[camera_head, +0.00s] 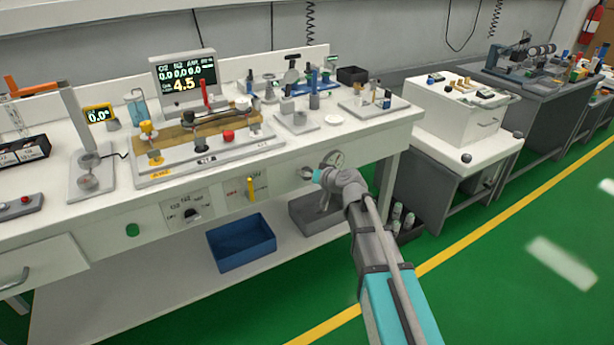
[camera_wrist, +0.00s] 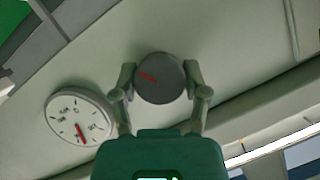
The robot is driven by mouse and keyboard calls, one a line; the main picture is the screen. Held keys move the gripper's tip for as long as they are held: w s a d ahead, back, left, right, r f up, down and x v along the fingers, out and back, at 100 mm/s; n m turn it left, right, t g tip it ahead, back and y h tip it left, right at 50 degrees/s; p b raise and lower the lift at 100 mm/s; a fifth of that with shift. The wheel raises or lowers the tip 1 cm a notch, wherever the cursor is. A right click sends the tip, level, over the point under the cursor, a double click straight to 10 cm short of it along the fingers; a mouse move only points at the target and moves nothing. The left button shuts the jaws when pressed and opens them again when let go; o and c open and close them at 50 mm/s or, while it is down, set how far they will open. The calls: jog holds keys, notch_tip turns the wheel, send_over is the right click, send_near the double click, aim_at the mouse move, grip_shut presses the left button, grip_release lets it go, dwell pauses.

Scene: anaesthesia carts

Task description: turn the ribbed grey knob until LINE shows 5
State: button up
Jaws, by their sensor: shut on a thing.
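The round dark grey knob (camera_wrist: 160,85) sits on the pale front panel of the bench in the wrist view. A red mark on its face points to the upper left. My gripper (camera_wrist: 160,76) has one finger on each side of the knob and is shut on it. In the head view my gripper (camera_head: 314,174) is at the bench front and mostly hides the knob. The screen (camera_head: 185,75) on the bench shows a large yellow 4.5 below a row of zeros; its small label is too small to read.
A blue bin (camera_head: 241,243) and a grey bin (camera_head: 309,213) stand on the lower shelf. Green floor is clear at right.

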jog(key=m+y+b, duration=0.2)
jog(key=m, duration=0.1)
jog(key=shift+m+g, duration=0.3)
dwell(0.3)
jog(key=o, duration=1.1)
jog(key=shift+o, duration=0.2)
